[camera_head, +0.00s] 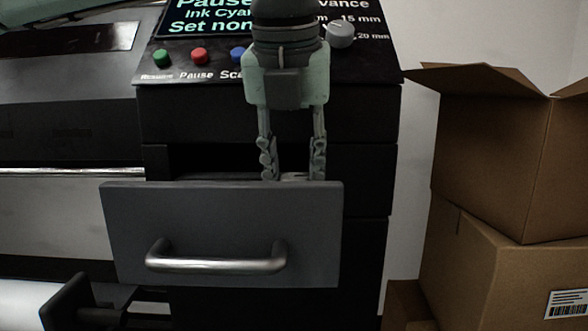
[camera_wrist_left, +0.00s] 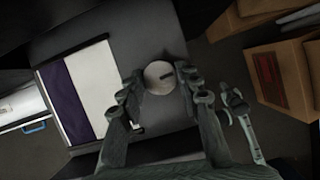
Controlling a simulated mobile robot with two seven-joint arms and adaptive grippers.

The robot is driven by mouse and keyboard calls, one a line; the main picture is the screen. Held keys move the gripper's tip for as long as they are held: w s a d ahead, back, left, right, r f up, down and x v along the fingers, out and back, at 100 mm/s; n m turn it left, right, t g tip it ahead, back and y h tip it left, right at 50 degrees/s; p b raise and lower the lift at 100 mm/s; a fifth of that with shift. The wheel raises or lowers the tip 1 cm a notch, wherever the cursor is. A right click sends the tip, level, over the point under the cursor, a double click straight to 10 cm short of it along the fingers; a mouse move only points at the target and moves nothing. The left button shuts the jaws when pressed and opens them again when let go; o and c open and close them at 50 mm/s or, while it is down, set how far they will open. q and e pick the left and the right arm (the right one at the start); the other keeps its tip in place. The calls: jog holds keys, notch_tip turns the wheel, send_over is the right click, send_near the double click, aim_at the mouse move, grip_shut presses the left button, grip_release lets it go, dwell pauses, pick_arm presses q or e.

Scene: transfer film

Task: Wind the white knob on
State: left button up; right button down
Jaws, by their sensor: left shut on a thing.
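My left gripper (camera_head: 292,172) points straight down at the top edge of the grey drawer front (camera_head: 222,228), its tips partly hidden behind that edge. A pale patch shows between its fingertips. In the left wrist view the gripper (camera_wrist_left: 159,80) is shut on a round white knob (camera_wrist_left: 157,70) with a dark mark across its face. The knob sits on a dark grey surface, beside a panel with purple and white bands (camera_wrist_left: 85,92). A paler pair of jaws (camera_wrist_left: 232,104), seemingly my right gripper, shows small to the right; its opening is unclear.
The black control panel above carries green (camera_head: 161,58), red (camera_head: 199,56) and blue (camera_head: 237,55) buttons and a light grey dial (camera_head: 340,34). A metal handle (camera_head: 216,263) sticks out from the drawer. Cardboard boxes (camera_head: 497,150) stand stacked at the right.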

jog(key=shift+s, duration=0.1)
pick_arm(q)
jog(key=shift+f+m, duration=0.1)
jog(key=shift+m, duration=0.3)
jog(key=shift+a+m+h+b, duration=0.1)
jog(key=shift+m+h+b, duration=0.2)
jog(key=shift+b, duration=0.15)
jog(key=shift+m, duration=0.8)
jog(key=shift+m+g+h+b, duration=0.4)
jog(key=shift+m+h, duration=0.2)
jog(key=shift+m, duration=0.6)
jog(key=shift+w+a+m+g+h+p, duration=0.15)
jog(key=shift+m+g+h+p, duration=0.2)
jog(key=shift+m, duration=1.35)
pick_arm(e)
jog(key=shift+d+r, duration=0.1)
jog(key=shift+r, duration=1.2)
